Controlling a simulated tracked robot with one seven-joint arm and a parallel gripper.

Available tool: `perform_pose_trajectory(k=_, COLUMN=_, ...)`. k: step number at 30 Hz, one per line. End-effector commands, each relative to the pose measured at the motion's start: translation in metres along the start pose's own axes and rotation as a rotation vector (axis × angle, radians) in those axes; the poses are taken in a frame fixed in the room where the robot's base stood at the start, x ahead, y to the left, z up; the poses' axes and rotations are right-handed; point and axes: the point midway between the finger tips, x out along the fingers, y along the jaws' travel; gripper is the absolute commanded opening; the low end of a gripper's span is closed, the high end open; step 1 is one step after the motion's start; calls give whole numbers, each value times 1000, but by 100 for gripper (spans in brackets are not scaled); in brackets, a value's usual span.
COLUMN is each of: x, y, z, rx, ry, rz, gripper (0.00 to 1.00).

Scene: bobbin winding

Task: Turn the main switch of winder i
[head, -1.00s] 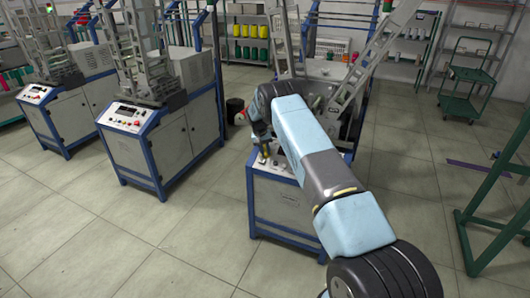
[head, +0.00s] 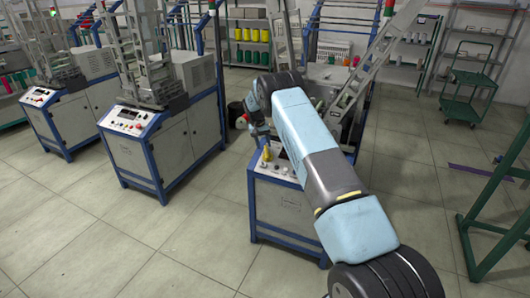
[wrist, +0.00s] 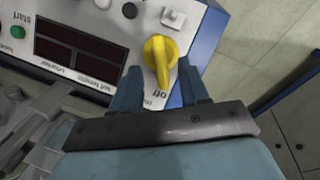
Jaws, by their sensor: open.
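The main switch (wrist: 160,58) is a yellow rotary knob on the light control panel (wrist: 105,22) of the winder in front of me. In the wrist view its handle points down the picture, toward the "off" lettering. My gripper (wrist: 158,78) is open, with one blue finger on each side of the knob's lower part. I cannot tell whether the fingers touch it. In the head view the yellow knob (head: 267,155) shows on the near panel, and my gripper (head: 264,142) is just over it, partly hidden by my wrist.
Two similar winders (head: 160,155) stand left. A green frame (head: 495,210) stands right.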

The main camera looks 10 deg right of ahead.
Motion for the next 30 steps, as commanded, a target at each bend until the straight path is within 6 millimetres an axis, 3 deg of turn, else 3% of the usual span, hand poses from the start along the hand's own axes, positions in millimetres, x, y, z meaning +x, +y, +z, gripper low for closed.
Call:
perform_pose_trajectory(k=3, x=-25, y=0, z=-1, rx=0, ry=2, rz=-1, gripper=45)
perform_pose_trajectory(k=9, x=-54, y=0, z=-1, rx=0, ry=2, rz=0, gripper=45)
perform_pose_trajectory(k=15, x=-66, y=-1, z=-1, rx=-1, ry=1, rz=0, gripper=45)
perform_pose_trajectory(k=26, x=-68, y=0, z=-1, rx=0, ry=1, rz=0, gripper=45)
perform_pose_trajectory(k=30, x=-85, y=6, z=2, rx=2, ry=9, rz=-7, gripper=45)
